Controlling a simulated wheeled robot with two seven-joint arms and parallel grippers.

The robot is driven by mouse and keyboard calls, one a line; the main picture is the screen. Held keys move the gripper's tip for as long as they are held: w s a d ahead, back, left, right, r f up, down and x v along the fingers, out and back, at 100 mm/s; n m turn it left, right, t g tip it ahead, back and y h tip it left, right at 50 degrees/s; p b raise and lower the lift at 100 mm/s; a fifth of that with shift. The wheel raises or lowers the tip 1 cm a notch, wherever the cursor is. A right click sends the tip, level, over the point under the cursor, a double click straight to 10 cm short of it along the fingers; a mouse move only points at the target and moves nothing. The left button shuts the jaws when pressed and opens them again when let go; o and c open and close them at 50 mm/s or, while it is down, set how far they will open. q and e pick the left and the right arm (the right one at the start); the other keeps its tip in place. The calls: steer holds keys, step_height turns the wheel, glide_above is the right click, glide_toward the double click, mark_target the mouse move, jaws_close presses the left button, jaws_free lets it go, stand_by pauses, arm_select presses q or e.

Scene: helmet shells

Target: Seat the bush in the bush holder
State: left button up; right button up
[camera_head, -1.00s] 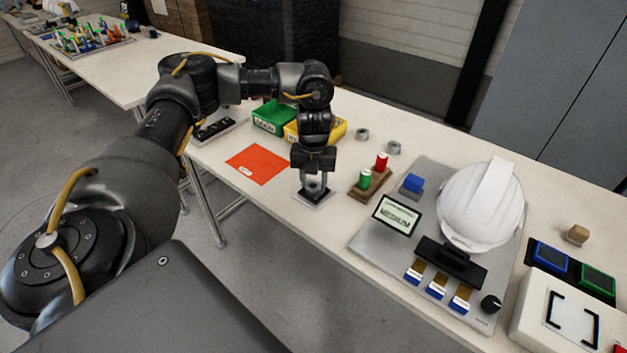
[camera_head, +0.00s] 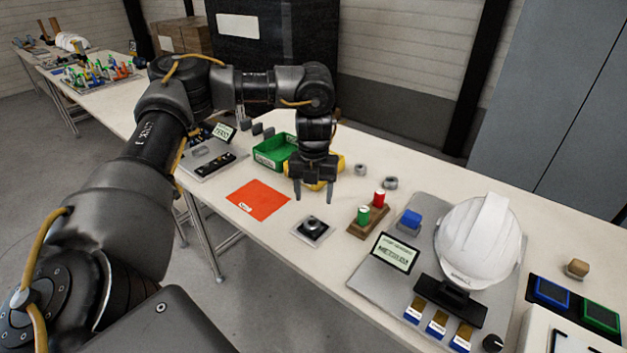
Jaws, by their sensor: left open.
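The bush holder (camera_head: 320,238) is a small square plate at the front of the table. A round dark-and-grey piece (camera_head: 312,225) stands in its middle; it looks like a bush sitting in the holder, though it is too small to tell how fully it sits. Two more grey rings, one (camera_head: 360,170) and another (camera_head: 391,183), lie loose further back. My left gripper (camera_head: 313,196) is open and empty, pointing down, above and behind the holder and apart from it. My right gripper is out of view.
A red mat (camera_head: 258,200) lies left of the holder. Behind are a green bin (camera_head: 272,152) and a yellow bin (camera_head: 340,165), partly hidden by my gripper. A wooden stand (camera_head: 368,222) with green and red pegs and a grey panel (camera_head: 370,283) with a white helmet (camera_head: 478,240) are to the right.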

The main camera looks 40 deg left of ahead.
arm_select(q)
step_height(320, 180, up, 3)
steer(key=shift+a+r, duration=0.1)
steer(key=shift+r, duration=0.1)
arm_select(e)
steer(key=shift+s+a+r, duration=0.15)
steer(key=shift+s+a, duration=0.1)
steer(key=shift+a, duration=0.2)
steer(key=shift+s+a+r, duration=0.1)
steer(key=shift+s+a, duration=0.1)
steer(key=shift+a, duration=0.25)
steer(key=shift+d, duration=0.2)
